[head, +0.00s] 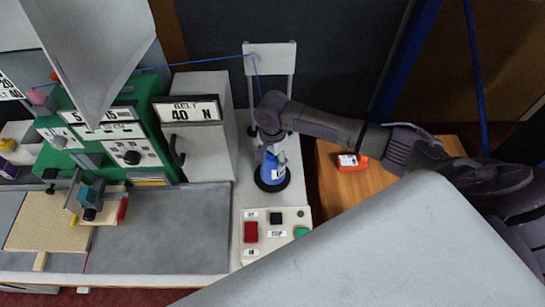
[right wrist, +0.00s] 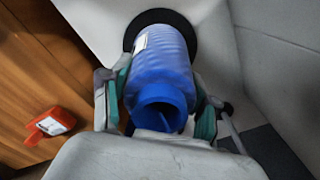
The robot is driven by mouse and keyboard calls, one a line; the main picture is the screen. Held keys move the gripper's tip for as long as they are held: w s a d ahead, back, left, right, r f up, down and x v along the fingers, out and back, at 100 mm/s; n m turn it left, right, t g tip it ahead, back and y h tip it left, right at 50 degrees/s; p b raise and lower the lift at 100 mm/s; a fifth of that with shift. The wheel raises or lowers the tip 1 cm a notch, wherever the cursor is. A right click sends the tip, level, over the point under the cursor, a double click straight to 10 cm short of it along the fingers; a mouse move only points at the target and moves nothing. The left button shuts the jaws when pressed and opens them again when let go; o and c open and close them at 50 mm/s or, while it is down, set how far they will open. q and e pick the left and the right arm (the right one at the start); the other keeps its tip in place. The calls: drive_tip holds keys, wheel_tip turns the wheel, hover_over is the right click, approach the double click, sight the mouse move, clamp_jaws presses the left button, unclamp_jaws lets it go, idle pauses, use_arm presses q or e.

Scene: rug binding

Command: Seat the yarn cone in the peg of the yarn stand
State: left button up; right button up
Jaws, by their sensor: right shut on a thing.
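The blue yarn cone (head: 271,172) with a white label stands about upright over the round black base of the yarn stand (head: 272,186). In the right wrist view the blue cone (right wrist: 160,68) shows its open top end, and its far end is over the black disc (right wrist: 183,22). My right gripper (head: 268,143) reaches down from above and is shut on the cone, with a green-padded finger on each side. The peg is hidden by the cone. I cannot tell whether the cone touches the base. My left gripper is not in view.
A frame with a white plate (head: 270,58) and a blue thread stands behind the cone. A control panel (head: 272,232) with red, black and green buttons is in front. A grey box labelled BELT (head: 200,135) is left. A red-orange box (head: 352,161) lies on a wooden surface at right.

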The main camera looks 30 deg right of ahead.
drive_tip(key=o, duration=1.4)
wheel_tip(320, 180, up, 12)
drive_tip(key=b, duration=0.1)
drive_tip(key=shift+r, duration=0.2)
drive_tip(key=shift+f, duration=0.1)
